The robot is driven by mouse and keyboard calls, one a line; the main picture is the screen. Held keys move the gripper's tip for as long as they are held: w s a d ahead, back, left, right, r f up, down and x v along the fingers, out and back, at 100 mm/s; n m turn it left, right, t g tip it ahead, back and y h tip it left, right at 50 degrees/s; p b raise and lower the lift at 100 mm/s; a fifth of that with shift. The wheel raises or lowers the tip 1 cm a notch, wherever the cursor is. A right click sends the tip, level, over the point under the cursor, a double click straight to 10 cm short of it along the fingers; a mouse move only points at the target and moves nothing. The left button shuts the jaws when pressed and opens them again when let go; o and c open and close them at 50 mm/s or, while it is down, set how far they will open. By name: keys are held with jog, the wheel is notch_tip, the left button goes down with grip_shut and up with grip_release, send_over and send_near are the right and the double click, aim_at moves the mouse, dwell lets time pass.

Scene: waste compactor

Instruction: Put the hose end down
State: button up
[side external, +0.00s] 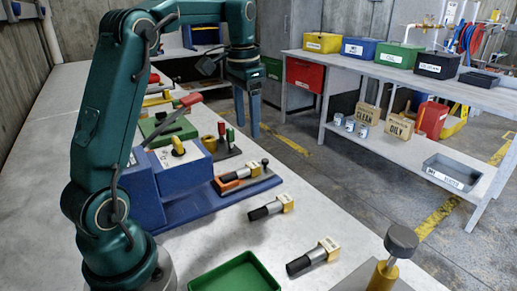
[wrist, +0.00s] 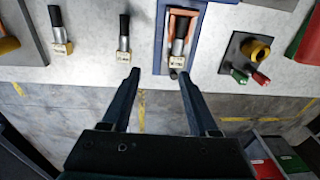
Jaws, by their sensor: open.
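Several hose ends show, each with a black hose stub, a silver collar and a pale brass-coloured block. One hose end (side external: 240,174) lies in an orange cradle on the blue base plate (side external: 205,208); it also shows in the wrist view (wrist: 179,40). A second hose end (side external: 271,207) lies on the bench, also in the wrist view (wrist: 123,40). A third hose end (side external: 313,257) lies nearer the front, also in the wrist view (wrist: 58,32). My gripper (side external: 247,132) is open and empty, pointing down beyond the bench's edge; its fingers (wrist: 158,75) show apart.
The grey bench (side external: 225,238) also holds a green tray (side external: 235,274), a blue machine block (side external: 178,168), a dark plate with a yellow ring (wrist: 256,50), and a yellow post with a grey knob (side external: 393,252). Across the floor stands a shelf table (side external: 400,70) with labelled bins.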

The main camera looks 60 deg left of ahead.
jog(key=s+d+f+t, duration=0.2)
jog(key=s+d+t, duration=0.2)
jog(key=s+d, duration=1)
jog(key=shift+s+d+f+t, duration=0.3)
jog(key=shift+d+t, duration=0.1)
jog(key=shift+d, duration=0.15)
